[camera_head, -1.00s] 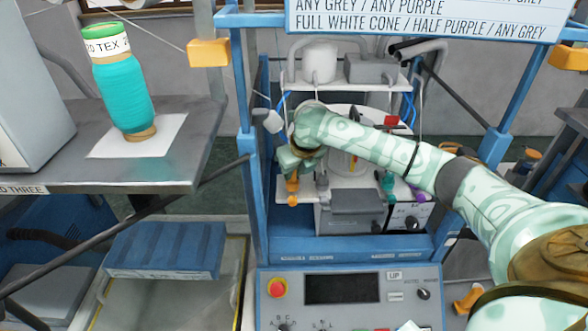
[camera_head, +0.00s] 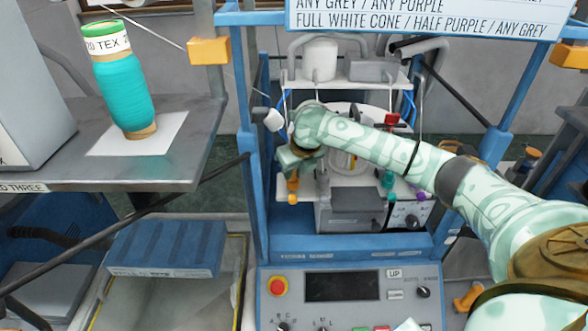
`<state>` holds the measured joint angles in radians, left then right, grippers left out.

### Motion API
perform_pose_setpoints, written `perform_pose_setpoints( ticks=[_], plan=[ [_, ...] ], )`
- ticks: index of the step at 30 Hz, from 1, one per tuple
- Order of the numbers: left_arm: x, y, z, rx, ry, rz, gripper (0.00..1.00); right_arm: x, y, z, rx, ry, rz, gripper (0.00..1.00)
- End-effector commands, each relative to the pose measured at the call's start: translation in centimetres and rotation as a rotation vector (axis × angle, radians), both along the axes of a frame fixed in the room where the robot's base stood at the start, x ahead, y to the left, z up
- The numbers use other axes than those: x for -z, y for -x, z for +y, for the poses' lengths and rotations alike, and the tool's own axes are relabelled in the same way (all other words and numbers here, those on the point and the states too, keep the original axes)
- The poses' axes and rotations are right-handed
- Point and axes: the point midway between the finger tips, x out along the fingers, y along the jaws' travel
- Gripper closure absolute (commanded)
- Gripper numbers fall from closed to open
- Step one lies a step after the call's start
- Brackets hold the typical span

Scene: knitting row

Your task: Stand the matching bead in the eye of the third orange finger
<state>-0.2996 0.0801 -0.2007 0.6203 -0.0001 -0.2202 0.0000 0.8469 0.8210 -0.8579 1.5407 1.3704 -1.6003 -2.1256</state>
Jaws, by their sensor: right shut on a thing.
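My right arm reaches from the right into the blue-framed machine. Its pale green gripper (camera_head: 293,163) is shut, just above an orange finger (camera_head: 293,187) at the left of the machine's white plate. The thing in its jaws is mostly hidden by the hand, so I cannot make out the bead or its eye. Another orange piece (camera_head: 468,298) shows low at the right. My left gripper is not in view.
A teal yarn cone (camera_head: 124,88) stands on a white sheet on the grey left table (camera_head: 60,172). Blue uprights (camera_head: 252,165) flank the work space. The control panel (camera_head: 345,289) with a red button is in front. A sign hangs above.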

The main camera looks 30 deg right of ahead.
Motion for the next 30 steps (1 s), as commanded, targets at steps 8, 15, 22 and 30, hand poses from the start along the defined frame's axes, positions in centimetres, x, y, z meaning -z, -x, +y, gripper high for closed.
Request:
perform_pose_setpoints(
  ticks=[8, 15, 22, 30],
  plan=[
    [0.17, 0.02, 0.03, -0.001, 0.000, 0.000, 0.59, 0.48, 0.01, 0.01, 0.000, 0.000, 0.000, 1.00],
    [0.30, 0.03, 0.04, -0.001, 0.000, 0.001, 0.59, 0.84, 0.01, 0.00, -0.001, 0.001, 0.000, 1.00],
    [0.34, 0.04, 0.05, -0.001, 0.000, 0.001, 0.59, 1.01, 0.00, 0.00, -0.001, 0.001, 0.000, 0.59],
    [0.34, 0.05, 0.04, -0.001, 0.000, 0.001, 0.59, 0.98, 0.01, 0.00, -0.001, 0.000, 0.000, 0.56]
  ],
)
